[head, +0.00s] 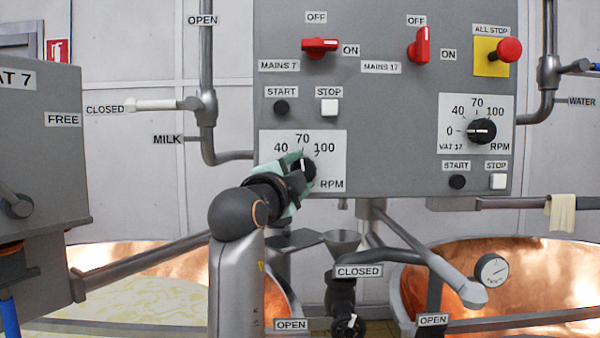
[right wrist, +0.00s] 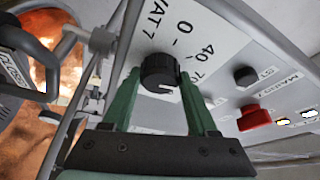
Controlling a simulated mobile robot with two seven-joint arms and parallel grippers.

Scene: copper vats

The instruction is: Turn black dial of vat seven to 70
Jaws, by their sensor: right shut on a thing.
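The black dial of vat seven (head: 303,168) is on a white plate (head: 334,142) marked 40, 70, 100 and RPM on the grey panel. It also shows in the right wrist view (right wrist: 158,72). My right gripper (head: 300,167) is at the dial, its green fingers (right wrist: 160,82) on either side of it and shut on it. In the head view the dial's white mark points roughly up, towards 70; the exact setting is hard to tell. The arm and fingers cover the plate's lower left part. My left gripper is in neither view.
Above are two red mains switches (head: 320,45) and a red all-stop button (head: 508,50). A start button (head: 281,107) and stop button (head: 329,107) sit just above the plate. Pipes and copper vats (head: 540,280) lie below.

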